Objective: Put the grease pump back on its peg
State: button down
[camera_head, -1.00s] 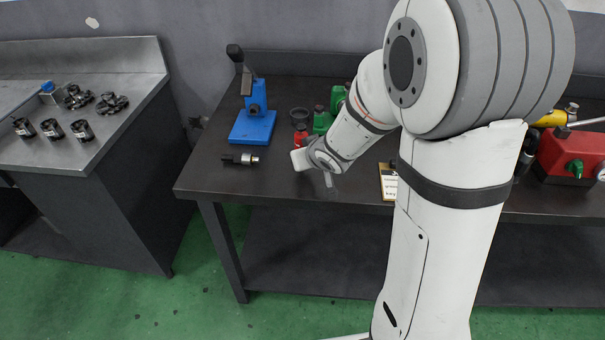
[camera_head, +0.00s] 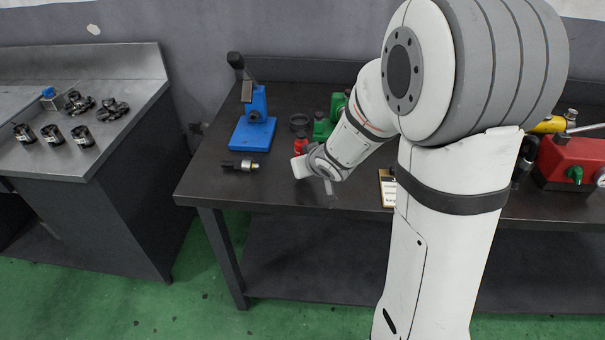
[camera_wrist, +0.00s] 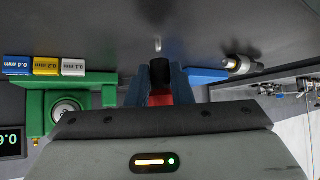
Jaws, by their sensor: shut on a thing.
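My gripper (camera_wrist: 160,88) is shut on a red body with a black cylindrical end, which I take to be the grease pump (camera_wrist: 160,72). Dark blue-grey fingers flank it in the wrist view. A short pale pin (camera_wrist: 157,44) shows just beyond the black end; I cannot tell whether it is the peg or part of the held thing. In the head view my gripper (camera_head: 302,166) is low over the dark bench, and a red part (camera_head: 301,144) shows just behind it. My arm and hand hide most of the grip.
On the dark bench, a blue press (camera_head: 252,132) stands left, with a black-and-silver fitting (camera_head: 240,165) before it. A black ring (camera_head: 299,121) and green fixture (camera_head: 322,125) are behind my gripper. A red unit (camera_head: 570,160) stands right. The bench's front left is clear.

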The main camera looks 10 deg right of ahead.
jog(key=shift+f+b, duration=1.05)
jog(key=shift+f, duration=0.2)
dwell(0.8)
jog(key=c, duration=1.2)
grip_release()
jog(key=p+v, duration=0.3)
jog(key=v, duration=0.3)
jog(key=shift+s+r, duration=0.2)
jog(key=shift+r, duration=0.15)
jog(key=shift+s+d+r+p, duration=0.2)
jog(key=shift+s+r+p, duration=0.1)
jog(key=shift+s, duration=0.2)
jog(key=shift+d+r, duration=0.15)
jog(key=shift+d, duration=0.05)
jog(key=s+d+r+m+g+h, duration=0.2)
jog(key=s+d+r+m+h, duration=0.1)
jog(key=s+d+r+h, duration=0.25)
jog(key=s+a+r+g+y, duration=0.1)
jog(key=s+g, duration=0.1)
jog(key=s, duration=0.5)
jog(key=s+r+g+y+p, duration=0.1)
jog(key=s+g, duration=0.1)
jog(key=s, duration=0.5)
jog(key=shift+s+a+r+y, duration=0.25)
jog(key=shift+s+a+y, duration=0.1)
jog(key=shift+a, duration=0.05)
